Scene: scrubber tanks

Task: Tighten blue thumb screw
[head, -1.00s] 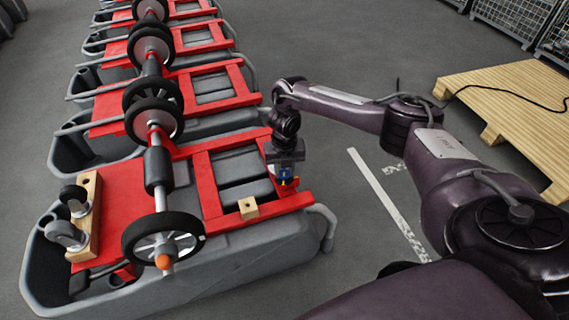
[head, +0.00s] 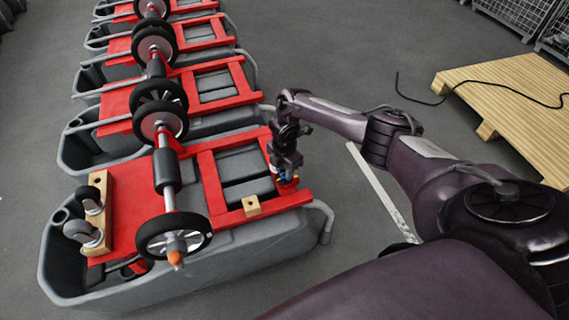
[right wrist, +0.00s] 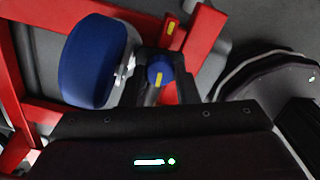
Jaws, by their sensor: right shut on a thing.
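The blue thumb screw (right wrist: 160,73), with a yellow mark on its head, shows in the right wrist view between the two dark fingers of my right gripper (right wrist: 162,88). The gripper is shut on it. In the head view my right gripper (head: 287,180) points down at the right end of the nearest red frame (head: 292,199), on the grey scrubber tank (head: 240,250). There the screw is mostly hidden by the gripper. A larger blue rounded part (right wrist: 90,62) is left of the screw in the right wrist view. My left gripper is not in view.
A small wooden block (head: 251,206) sits on the red frame. A wheeled axle (head: 168,200) crosses the tank, and a wooden board with casters (head: 98,232) stands at its left. More tanks line up behind. A pallet (head: 515,110) with a black cable lies at right.

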